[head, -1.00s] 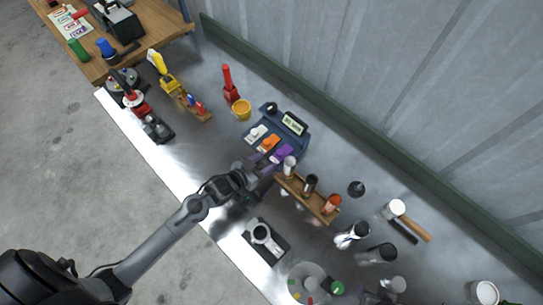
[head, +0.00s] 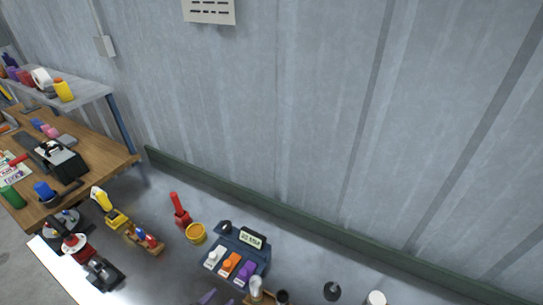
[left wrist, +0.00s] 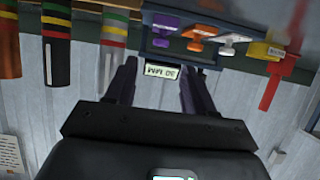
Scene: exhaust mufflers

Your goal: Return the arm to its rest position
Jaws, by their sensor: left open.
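My left gripper (head: 215,297) shows only as its dark fingertips at the bottom edge of the head view. In the left wrist view my left gripper (left wrist: 159,65) has its two fingers spread apart, with nothing between them. Beyond the fingers is a dark blue holder with a small display (left wrist: 162,72) and purple, orange and white pieces. The same holder (head: 238,250) stands on the metal bench in the head view, just above the fingertips. The rest of the left arm is out of the head view. My right gripper is not in view.
A red tool (head: 180,212), a yellow cup (head: 196,233) and a yellow tool (head: 113,216) stand left of the holder. A wooden table (head: 95,152) is at the left. The grey wall (head: 300,120) runs behind the bench. Striped cylinders (left wrist: 112,45) show in the left wrist view.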

